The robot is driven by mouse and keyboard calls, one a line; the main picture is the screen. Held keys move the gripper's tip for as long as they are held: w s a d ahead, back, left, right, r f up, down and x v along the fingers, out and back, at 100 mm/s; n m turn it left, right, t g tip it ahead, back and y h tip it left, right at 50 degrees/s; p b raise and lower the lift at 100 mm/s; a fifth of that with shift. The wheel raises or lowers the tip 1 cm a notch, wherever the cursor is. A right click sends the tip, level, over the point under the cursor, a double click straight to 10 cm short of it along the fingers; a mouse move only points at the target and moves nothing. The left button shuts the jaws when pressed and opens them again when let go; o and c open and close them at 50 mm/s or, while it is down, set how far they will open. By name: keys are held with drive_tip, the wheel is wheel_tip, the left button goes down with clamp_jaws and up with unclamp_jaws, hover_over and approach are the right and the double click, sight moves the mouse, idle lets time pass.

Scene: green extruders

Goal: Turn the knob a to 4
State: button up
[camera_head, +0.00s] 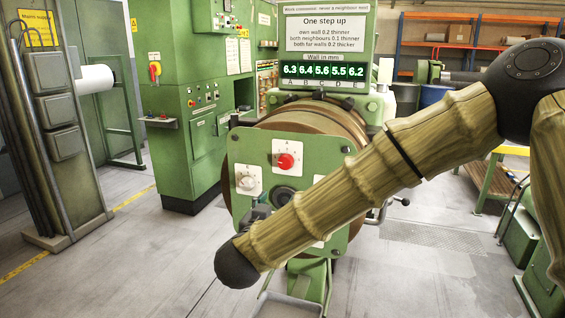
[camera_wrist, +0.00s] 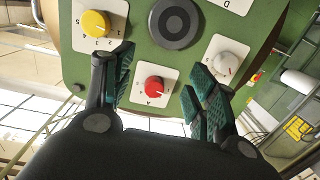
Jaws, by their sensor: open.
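Knob a is the red knob (camera_wrist: 154,86) on a white dial plate marked A in the wrist view. It also shows on the green round-backed machine face in the head view (camera_head: 285,161). The dial's numbers and the knob's setting are too small to read surely. My gripper (camera_wrist: 160,68) is open, with one finger on each side of the red knob in the wrist view. I cannot tell whether either finger touches it. In the head view my gripper (camera_head: 262,208) shows only partly, behind my arm and below the red knob.
A white knob (camera_wrist: 227,62) sits close beside my right finger, and a yellow knob (camera_wrist: 96,23) is near the left one. A dark round hub (camera_wrist: 174,22) lies between them. A display (camera_head: 322,74) above the machine reads 6.3, 6.4, 5.6, 5.5, 6.2. A green cabinet (camera_head: 190,60) stands left.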

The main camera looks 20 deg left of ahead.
drive_tip(key=h, duration=0.1)
approach(284, 165)
drive_tip(key=shift+m+t, duration=0.3)
drive_tip(key=w+p, duration=0.2)
drive_tip(key=w, duration=0.2)
drive_tip(key=w+p, duration=0.2)
drive_tip(key=w, duration=0.3)
drive_tip(key=shift+d+f, duration=0.15)
drive_tip(key=c, duration=1)
